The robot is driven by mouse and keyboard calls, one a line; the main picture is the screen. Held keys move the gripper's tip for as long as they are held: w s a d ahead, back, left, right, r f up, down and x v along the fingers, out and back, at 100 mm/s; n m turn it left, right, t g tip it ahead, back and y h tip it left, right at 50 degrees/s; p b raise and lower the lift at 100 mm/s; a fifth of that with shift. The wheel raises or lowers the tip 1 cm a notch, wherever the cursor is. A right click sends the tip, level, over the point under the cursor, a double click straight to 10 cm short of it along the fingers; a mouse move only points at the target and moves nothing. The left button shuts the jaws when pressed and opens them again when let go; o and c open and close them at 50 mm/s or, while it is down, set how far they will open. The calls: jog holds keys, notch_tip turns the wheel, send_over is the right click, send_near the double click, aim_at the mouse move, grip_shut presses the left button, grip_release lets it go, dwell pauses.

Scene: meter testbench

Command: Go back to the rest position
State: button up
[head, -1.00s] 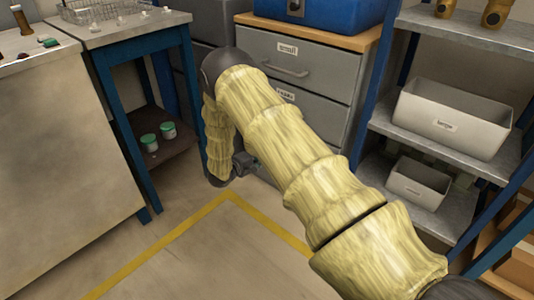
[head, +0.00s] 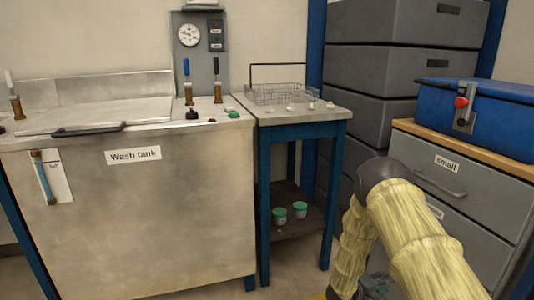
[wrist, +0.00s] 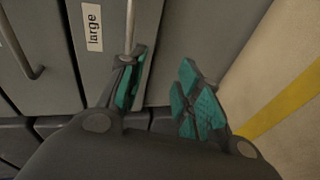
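My arm, in a pale yellow sleeve, is bent at the lower right of the head view, with its dark elbow in front of the grey drawer cabinet (head: 455,196). My gripper (wrist: 160,85) shows in the wrist view with its two teal-padded fingers apart and nothing between them. A drawer front labelled "large" (wrist: 93,25) and a metal handle (wrist: 130,25) are beyond the left finger; I cannot tell whether that finger touches the handle.
The wash tank (head: 190,220) stands at the left, with a blue-legged side table (head: 310,128) beside it holding a wire basket (head: 283,92). Green-lidded jars (head: 300,209) sit on its lower shelf. A blue toolbox (head: 480,117) rests on the drawer cabinet. Yellow floor tape (wrist: 285,100) crosses clear floor.

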jog(key=s+a+f+y, duration=0.4)
jog(key=s+a+f, duration=0.2)
jog(key=s, duration=0.4)
jog(key=s+a+f+y, duration=0.45)
jog(key=s+f, duration=0.25)
jog(key=s, duration=0.3)
jog(key=s+a+r+m+g+y, duration=0.1)
jog(key=s+a+m+g+y, duration=0.15)
jog(key=s+a, duration=0.75)
jog(key=s+a+m+g+y, duration=0.1)
jog(key=s+g+y, duration=0.15)
jog(key=s, duration=1.45)
notch_tip(320, 180, up, 34)
jog(key=s+g+p, duration=0.1)
jog(key=p, duration=3.3)
jog(key=shift+s+a+r, duration=0.2)
jog(key=shift+a, duration=0.1)
jog(key=shift+m, duration=0.25)
